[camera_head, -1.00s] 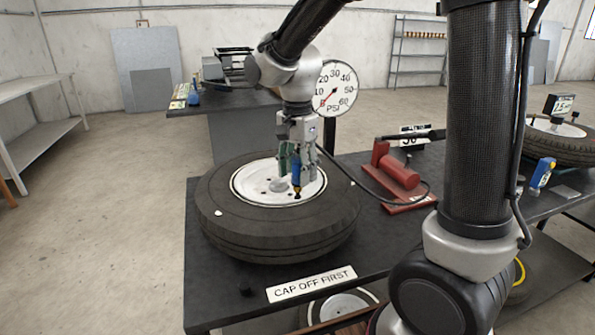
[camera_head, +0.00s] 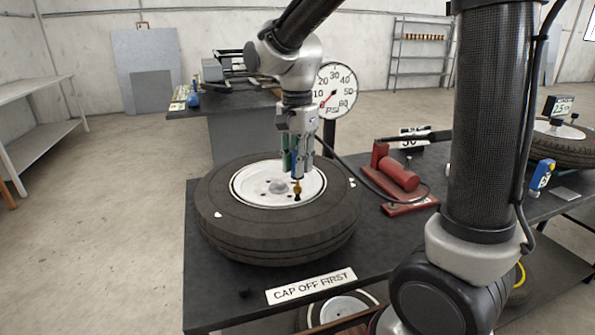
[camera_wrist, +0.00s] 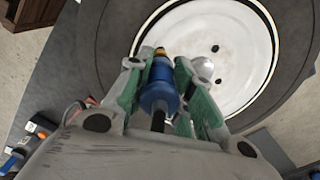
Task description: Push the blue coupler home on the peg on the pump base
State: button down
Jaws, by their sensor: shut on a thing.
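My gripper (camera_head: 297,158) is shut on the blue coupler (camera_head: 297,166) above the front part of the white wheel rim (camera_head: 250,190). In the wrist view the coupler (camera_wrist: 160,88) sits upright between the green-padded fingers (camera_wrist: 160,85), with a black stem at its near end. A brass piece with a dark foot (camera_head: 297,190) shows directly below the coupler; I cannot tell whether they touch. The red pump (camera_head: 400,172) with its red base (camera_head: 408,207) stands to the right of the tyre, apart from my gripper. The peg is too small to make out surely.
The black tyre (camera_head: 225,235) lies flat on the dark table (camera_head: 215,290). A black hose (camera_head: 350,178) runs from near my gripper to the pump. The round PSI gauge (camera_head: 335,88) stands behind. A "CAP OFF FIRST" sign (camera_head: 312,286) and a small black cap (camera_head: 244,292) are in front.

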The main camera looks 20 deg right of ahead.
notch_tip(320, 180, up, 10)
jog(key=shift+r, duration=0.25)
dwell(0.4)
